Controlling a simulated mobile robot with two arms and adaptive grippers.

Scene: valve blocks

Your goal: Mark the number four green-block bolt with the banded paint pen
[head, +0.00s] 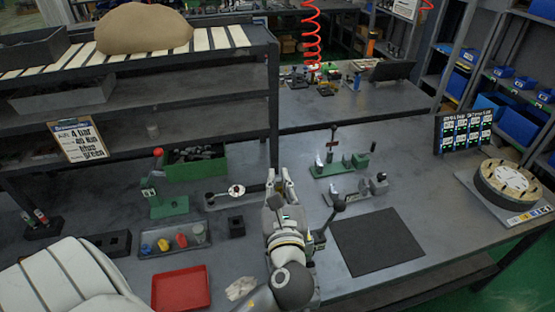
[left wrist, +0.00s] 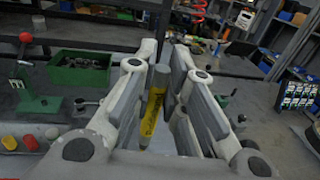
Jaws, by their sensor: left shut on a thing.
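My left gripper (head: 281,183) is over the middle of the bench in the head view. In the left wrist view its fingers (left wrist: 160,75) are shut on a yellow pen (left wrist: 152,110) with a grey end and dark markings, held roughly upright. The pen cannot be made out in the head view. A green block fixture (head: 332,169) with upright parts stands right of the gripper. Another green fixture with a red-knobbed lever (head: 168,206) stands at the left; it also shows in the left wrist view (left wrist: 38,103). Bolt numbers are too small to read. My right gripper is not in view.
A green bin (head: 196,169), a tray of coloured pieces (head: 150,250), a red tray (head: 181,289) and a small black block (head: 236,227) lie left. A grey fixture (head: 350,196), dark mat (head: 377,243), round turntable (head: 508,184) and sign board (head: 463,130) are right.

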